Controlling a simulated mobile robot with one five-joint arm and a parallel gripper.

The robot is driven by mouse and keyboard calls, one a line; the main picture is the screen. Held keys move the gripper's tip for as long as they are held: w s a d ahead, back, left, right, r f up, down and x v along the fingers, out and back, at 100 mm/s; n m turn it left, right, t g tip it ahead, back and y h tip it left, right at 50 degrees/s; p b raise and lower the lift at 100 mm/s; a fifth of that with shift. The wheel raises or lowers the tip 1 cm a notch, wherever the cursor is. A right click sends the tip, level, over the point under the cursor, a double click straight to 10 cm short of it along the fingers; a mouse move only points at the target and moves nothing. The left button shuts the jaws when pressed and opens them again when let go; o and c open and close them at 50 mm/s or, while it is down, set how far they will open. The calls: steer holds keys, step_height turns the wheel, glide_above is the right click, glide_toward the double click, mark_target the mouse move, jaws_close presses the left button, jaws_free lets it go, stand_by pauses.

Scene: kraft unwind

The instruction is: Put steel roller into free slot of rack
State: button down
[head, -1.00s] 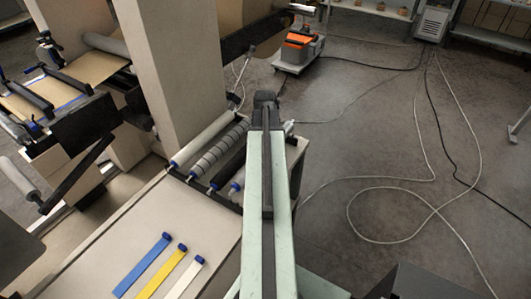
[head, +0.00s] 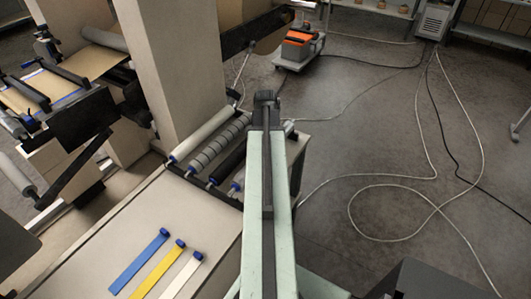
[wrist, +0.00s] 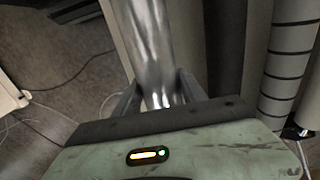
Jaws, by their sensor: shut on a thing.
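The steel roller (wrist: 148,40) is a shiny metal cylinder in the wrist view. My gripper (wrist: 157,95) is shut around it, with a finger on each side. The roller's lower end is at the gripper body, and its far end is out of frame. In the head view, my arm hides the gripper and most of what it holds. The rack (head: 207,188) stands at the table's far end. It bears a white roller (head: 203,134), a dark-banded grey roller (head: 221,145) and a black roller (head: 231,162). A pale blue-ended piece (head: 238,183) shows beside my arm; I cannot tell whether it is racked.
Blue (head: 140,261), yellow (head: 158,270) and white (head: 183,276) strips lie on the table (head: 105,232). A beige machine column (head: 163,70) stands left of the rack. An orange-topped cart (head: 298,45) is behind. Cables (head: 400,185) cross the open floor at right.

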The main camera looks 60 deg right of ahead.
steer(key=shift+f, duration=0.15)
steer(key=shift+f+b, duration=1.6)
steer(key=shift+b, duration=0.15)
steer(key=shift+f, duration=0.2)
steer(key=c, duration=0.6)
jaws_free()
step_height(320, 180, up, 8)
steer(key=p, duration=0.7)
steer(key=shift+p, duration=0.3)
steer(key=shift+f, duration=0.1)
